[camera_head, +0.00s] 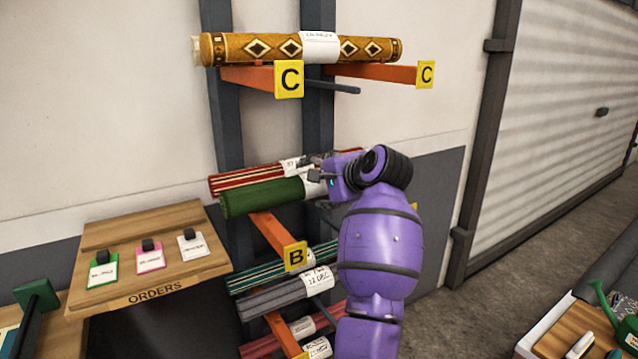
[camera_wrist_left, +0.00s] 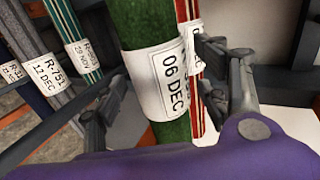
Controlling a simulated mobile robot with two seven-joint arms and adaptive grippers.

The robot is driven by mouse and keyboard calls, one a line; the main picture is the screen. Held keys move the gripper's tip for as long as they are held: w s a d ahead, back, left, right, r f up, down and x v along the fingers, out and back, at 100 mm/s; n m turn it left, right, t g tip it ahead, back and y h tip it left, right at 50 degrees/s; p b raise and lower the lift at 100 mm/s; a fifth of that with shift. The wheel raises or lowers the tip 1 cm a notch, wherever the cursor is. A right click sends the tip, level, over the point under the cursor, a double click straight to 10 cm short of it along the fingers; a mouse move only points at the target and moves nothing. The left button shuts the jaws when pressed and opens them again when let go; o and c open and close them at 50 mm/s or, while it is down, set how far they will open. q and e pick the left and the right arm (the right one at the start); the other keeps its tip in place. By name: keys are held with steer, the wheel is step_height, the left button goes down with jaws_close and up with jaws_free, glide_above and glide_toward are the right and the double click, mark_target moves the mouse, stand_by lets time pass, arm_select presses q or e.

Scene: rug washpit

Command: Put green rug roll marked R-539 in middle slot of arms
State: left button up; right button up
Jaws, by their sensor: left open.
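The green rug roll (camera_head: 262,197) lies across the orange arms marked B (camera_head: 270,234), in front of a red striped roll. In the left wrist view the green roll (camera_wrist_left: 150,25) carries a white tag (camera_wrist_left: 168,82) reading 06 DEC; its R number is not readable. My left gripper (camera_head: 322,172) is at the tagged part of the roll. In the wrist view my left gripper's open fingers (camera_wrist_left: 165,80) stand on either side of the green roll. My arm hides the roll's right end in the head view. My right gripper is not in view.
The red striped roll (camera_head: 246,177) lies close behind the green one. A patterned orange roll (camera_head: 260,48) rests on the C arms (camera_head: 245,75) above. Striped and grey rolls (camera_head: 270,299) lie below. An orders board (camera_head: 150,246) stands at the left.

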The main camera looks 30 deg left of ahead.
arm_select(q)
steer(key=shift+f, duration=0.1)
steer(key=v, duration=1.2)
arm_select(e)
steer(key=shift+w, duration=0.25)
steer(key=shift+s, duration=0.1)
